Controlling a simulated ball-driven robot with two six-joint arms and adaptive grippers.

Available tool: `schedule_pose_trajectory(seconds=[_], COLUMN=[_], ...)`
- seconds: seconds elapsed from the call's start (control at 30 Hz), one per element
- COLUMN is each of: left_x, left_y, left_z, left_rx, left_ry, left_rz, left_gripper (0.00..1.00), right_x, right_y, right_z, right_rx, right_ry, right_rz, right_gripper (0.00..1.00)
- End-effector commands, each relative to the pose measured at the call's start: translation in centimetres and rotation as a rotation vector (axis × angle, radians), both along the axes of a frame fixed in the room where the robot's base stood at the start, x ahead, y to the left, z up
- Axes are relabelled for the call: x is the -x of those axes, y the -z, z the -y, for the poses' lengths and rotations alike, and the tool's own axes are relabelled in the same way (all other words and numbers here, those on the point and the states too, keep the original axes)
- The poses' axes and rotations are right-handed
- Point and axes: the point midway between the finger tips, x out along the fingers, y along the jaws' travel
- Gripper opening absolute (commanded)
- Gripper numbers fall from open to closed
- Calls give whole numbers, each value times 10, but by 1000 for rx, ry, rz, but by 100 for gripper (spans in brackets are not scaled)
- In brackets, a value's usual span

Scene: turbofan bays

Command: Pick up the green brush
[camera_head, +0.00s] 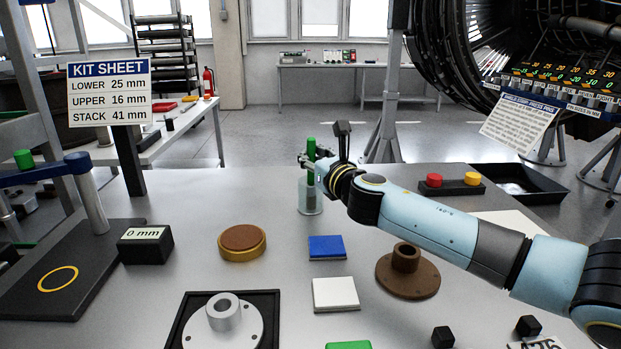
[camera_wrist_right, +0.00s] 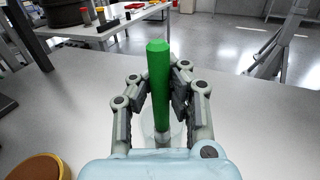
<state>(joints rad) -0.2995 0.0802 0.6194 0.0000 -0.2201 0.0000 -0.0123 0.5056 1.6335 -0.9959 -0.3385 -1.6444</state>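The green brush (camera_head: 311,150) stands upright, its lower end inside a clear cup (camera_head: 311,203) on the table. In the right wrist view the brush (camera_wrist_right: 159,85) rises between the two fingers of my right gripper (camera_wrist_right: 159,88). The finger pads sit close against both sides of its handle and appear to touch it. The lower part of the cup is hidden behind my wrist in that view. In the head view my right gripper (camera_head: 312,162) is at the brush, above the cup rim. My left gripper is not in view.
On the table (camera_head: 190,215) stand a wooden disc (camera_head: 242,243), a blue block (camera_head: 326,247), a white block (camera_head: 335,294), a brown flanged part (camera_head: 407,277) and a red-and-yellow button box (camera_head: 455,186). A black tray (camera_head: 540,197) is at the back right.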

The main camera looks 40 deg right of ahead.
Motion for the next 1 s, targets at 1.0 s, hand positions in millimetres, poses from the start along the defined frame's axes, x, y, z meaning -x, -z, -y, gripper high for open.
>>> schedule_pose_trajectory(seconds=[1.0], left_x=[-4], left_y=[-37], left_z=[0], left_rx=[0], left_ry=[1], left_rz=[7], left_gripper=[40], right_x=[0], right_y=[-63], right_z=[0], right_rx=[1], right_ry=[-1], right_rz=[4], right_gripper=[0])
